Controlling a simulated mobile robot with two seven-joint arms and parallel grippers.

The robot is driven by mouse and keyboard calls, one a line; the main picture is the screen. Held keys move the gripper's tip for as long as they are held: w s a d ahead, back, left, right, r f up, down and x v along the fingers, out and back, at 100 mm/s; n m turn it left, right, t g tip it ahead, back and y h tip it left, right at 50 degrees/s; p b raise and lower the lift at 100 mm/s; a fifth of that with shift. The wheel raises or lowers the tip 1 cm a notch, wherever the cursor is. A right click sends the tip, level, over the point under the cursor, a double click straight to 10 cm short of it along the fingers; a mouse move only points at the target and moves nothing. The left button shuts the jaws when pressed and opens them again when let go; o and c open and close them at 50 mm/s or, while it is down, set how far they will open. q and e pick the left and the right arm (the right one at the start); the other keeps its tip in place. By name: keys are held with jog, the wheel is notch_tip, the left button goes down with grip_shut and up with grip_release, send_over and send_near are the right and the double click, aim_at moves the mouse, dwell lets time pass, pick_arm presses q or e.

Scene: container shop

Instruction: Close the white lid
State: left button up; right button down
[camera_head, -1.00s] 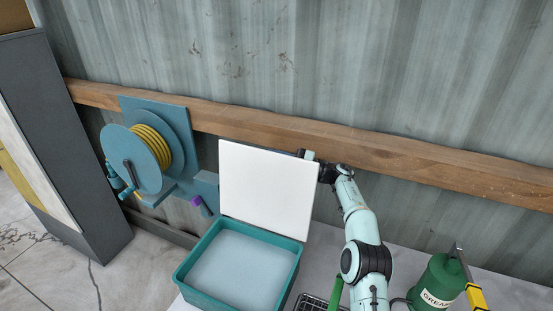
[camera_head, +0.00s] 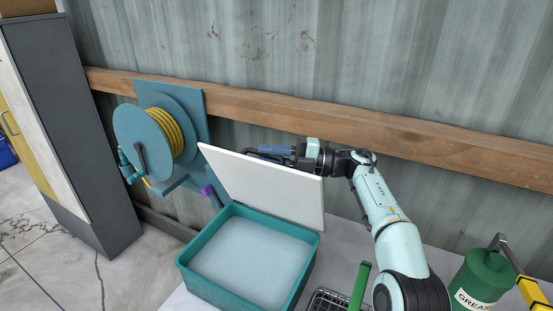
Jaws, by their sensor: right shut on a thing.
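My left gripper is not in view.
A teal hose reel (camera_head: 160,140) with yellow hose hangs on the wall left of the box. A wooden rail (camera_head: 430,150) runs behind my right arm. A wire basket (camera_head: 328,300) with a green handle and a green grease can (camera_head: 480,278) stand to the right.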

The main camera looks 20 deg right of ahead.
jog(key=shift+s+a, duration=0.2)
jog(key=shift+a, duration=0.05)
jog(key=c, duration=1.1)
grip_release()
jog(key=shift+c, duration=0.2)
jog(key=shift+f, duration=0.1)
jog(key=r+v, duration=0.1)
jog(key=v, duration=1.2)
jog(key=shift+d+f, duration=0.25)
jog(key=shift+f, duration=0.1)
